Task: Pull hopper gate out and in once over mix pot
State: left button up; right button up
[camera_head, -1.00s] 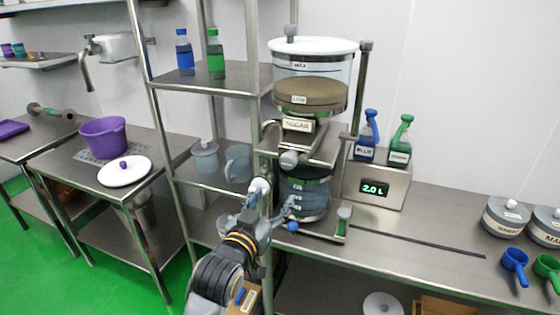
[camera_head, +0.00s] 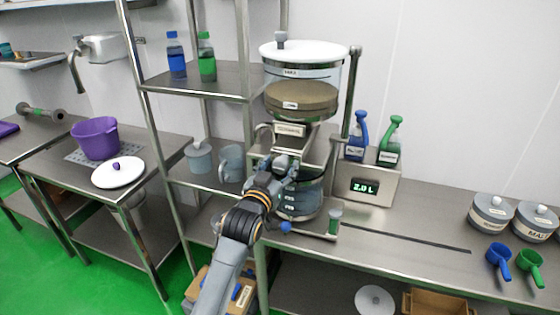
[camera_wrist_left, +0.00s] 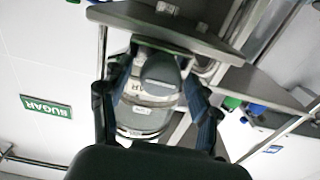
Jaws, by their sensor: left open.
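The hopper (camera_head: 301,97) is a clear drum with a white lid and brown powder inside, on a steel stand. The mix pot (camera_head: 302,197), clear with level marks, stands below it. My left gripper (camera_head: 287,168) is open in front of the hopper's outlet and hides the gate handle in the head view. In the left wrist view, the grey, rounded gate handle (camera_wrist_left: 161,70) lies between the spread fingers of the left gripper (camera_wrist_left: 160,100); whether they touch it I cannot tell. My right gripper is not in view.
A steel shelf rack (camera_head: 205,84) stands close to the left of the hopper, holding bottles and jugs. A scale (camera_head: 373,184) reading 2.0 L and two spray bottles are to the right. The bench (camera_head: 420,221) further right has free room before the lidded pots and scoops.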

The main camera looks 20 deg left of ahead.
pick_arm(q)
jog(key=shift+w, duration=0.4)
